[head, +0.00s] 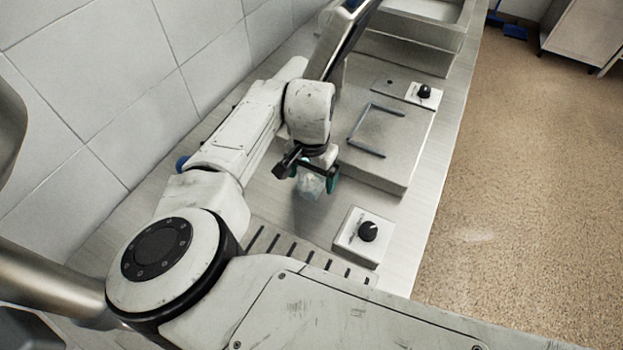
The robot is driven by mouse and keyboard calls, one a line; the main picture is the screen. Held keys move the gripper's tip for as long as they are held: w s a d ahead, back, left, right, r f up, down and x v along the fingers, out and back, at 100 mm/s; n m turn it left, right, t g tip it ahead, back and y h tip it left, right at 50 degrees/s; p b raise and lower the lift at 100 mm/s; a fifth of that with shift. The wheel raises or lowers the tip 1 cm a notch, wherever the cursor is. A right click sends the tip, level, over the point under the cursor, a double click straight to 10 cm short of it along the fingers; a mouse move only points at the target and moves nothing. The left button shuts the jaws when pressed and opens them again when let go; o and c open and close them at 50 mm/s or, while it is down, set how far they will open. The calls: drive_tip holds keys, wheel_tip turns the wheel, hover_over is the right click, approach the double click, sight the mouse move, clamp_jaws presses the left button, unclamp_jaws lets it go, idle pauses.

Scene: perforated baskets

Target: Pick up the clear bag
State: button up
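The clear bag (311,187) is a small, crumpled, see-through shape on the steel counter, just below my gripper in the head view. My gripper (312,179) points down over it, with dark fingers and a teal pad showing on the right finger. The fingers look spread apart, with the upper part of the bag between them. I cannot tell whether either finger touches the bag. The gripper and wrist hide part of the bag's top.
A raised steel unit (401,168) with a bar handle stands right of the gripper. Control boxes with black knobs stand in front (350,246) and farther back (413,94). A slotted grate (290,243) lies nearer me. A tiled wall (105,85) borders the left.

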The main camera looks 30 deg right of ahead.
drive_tip(key=c, duration=1)
drive_tip(key=shift+c, duration=0.2)
drive_tip(key=shift+r, duration=0.15)
